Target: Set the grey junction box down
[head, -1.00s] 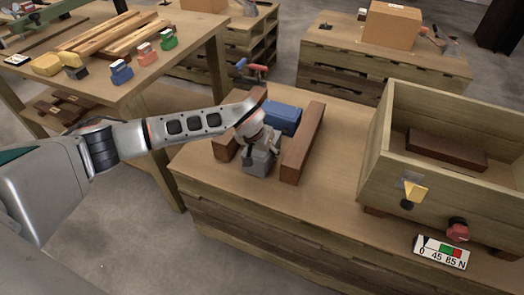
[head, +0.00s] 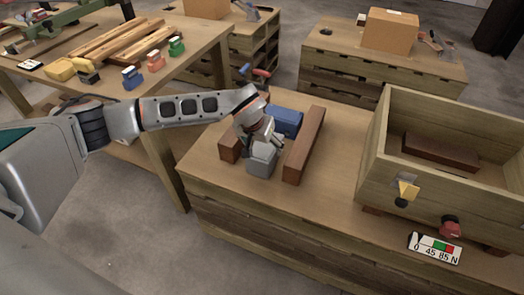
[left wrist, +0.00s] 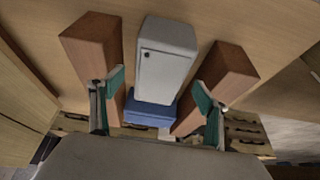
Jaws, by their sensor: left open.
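The grey junction box (head: 262,160) stands on the wooden bench between two brown wooden rails, the left rail (head: 230,147) and the right rail (head: 304,146). It also shows in the left wrist view (left wrist: 165,62), with a small dark lock spot on its face. A blue box (head: 286,122) lies just behind it between the rails. My left gripper (head: 271,134) is above and behind the grey box. In the left wrist view its green-padded fingers (left wrist: 157,105) are spread wide, one on each side, apart from the grey box. My right gripper is not in view.
A large open wooden crate (head: 440,207) with a dark brown block (head: 440,151) inside stands at the right of the bench. Red-handled and blue-handled tools (head: 258,73) are at the bench's back edge. The bench's front middle is clear.

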